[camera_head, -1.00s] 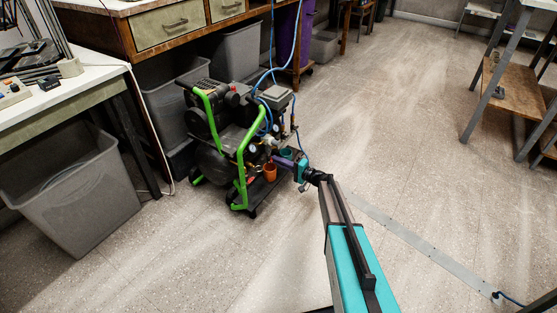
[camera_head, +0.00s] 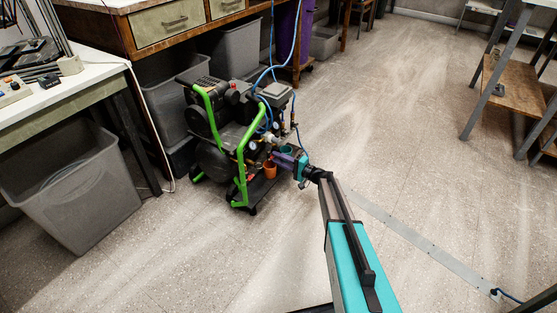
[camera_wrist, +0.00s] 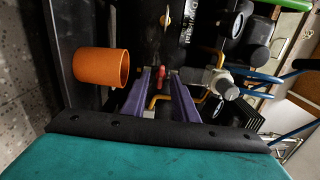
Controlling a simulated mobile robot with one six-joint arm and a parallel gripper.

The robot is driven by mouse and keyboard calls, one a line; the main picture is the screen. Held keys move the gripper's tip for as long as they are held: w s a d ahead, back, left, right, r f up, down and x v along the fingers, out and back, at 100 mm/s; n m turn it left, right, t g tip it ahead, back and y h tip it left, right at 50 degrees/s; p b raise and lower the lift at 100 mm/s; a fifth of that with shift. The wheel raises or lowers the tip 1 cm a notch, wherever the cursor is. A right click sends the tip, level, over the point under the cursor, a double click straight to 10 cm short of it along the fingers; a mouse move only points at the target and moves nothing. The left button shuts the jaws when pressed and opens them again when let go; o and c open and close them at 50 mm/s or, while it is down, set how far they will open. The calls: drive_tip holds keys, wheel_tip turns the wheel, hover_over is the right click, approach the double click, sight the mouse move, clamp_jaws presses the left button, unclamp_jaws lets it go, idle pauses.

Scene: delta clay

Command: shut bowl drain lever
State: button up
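A small red lever (camera_wrist: 162,75) shows in the wrist view, on the lower side of the green-framed compressor (camera_head: 241,150). I cannot tell for sure that it is the bowl drain lever. My gripper (camera_wrist: 160,74) has two purple fingers, spread apart, one on each side of the red lever. I cannot tell whether either finger touches it. In the head view my gripper (camera_head: 281,160) reaches the compressor's right side, and the lever is too small to make out there.
An orange cup (camera_wrist: 98,67) is left of my fingers in the wrist view. A silver fitting (camera_wrist: 222,84) and a bent yellow tube are close on the right. Blue hoses (camera_head: 268,75) rise from the compressor.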

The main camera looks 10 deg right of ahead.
drive_tip(key=shift+d, duration=0.1)
drive_tip(key=p+v, duration=0.3)
drive_tip(key=v, duration=1)
drive_tip(key=shift+s+d+p, duration=0.2)
drive_tip(key=shift+s+p, duration=0.1)
drive_tip(key=shift+p, duration=0.05)
drive_tip(key=shift+r, duration=0.1)
